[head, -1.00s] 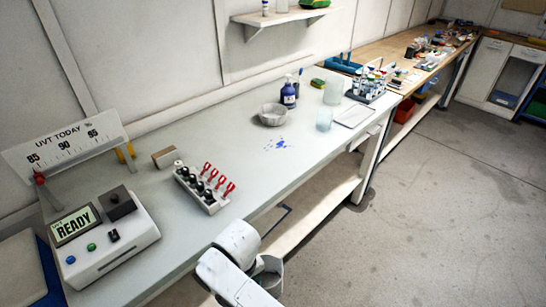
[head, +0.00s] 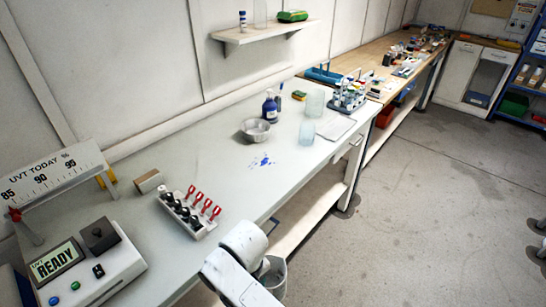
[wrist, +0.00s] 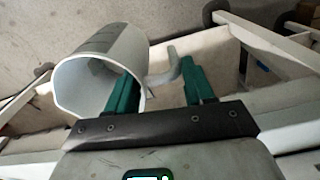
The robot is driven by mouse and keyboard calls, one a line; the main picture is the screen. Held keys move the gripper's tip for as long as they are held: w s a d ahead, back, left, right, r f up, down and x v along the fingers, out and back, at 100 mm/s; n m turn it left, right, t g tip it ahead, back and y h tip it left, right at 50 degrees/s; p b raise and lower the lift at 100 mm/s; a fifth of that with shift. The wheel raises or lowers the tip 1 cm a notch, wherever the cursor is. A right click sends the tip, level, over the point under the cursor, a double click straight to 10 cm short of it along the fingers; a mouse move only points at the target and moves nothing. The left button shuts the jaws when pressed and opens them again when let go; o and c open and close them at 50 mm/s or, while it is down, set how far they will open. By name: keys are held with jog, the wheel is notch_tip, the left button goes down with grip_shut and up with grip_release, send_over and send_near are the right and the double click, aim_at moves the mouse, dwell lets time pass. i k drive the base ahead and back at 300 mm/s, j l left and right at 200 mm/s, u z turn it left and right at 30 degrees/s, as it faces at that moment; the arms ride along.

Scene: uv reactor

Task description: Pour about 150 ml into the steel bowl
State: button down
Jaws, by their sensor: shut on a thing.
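The steel bowl (head: 255,131) stands upright on the pale bench, towards its back edge in the middle of the head view. My gripper (wrist: 160,85) has two green fingers, shut on the handle of a pale grey jug (wrist: 108,55). In the head view the jug (head: 274,277) is beside the end of my white arm, off the bench's front edge and well apart from the bowl. My arm hides part of the jug there. I cannot tell whether there is liquid in it. The inside of the bowl looks grey, with no clear contents.
A vial rack (head: 188,213) and the READY device (head: 85,265) are at the left. The floor at right is clear.

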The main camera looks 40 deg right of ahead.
aim_at(256, 131)
jog(key=j+z, duration=0.4)
jog(key=k+j+z, duration=0.1)
jog(key=j+z, duration=0.15)
jog(key=z, duration=0.15)
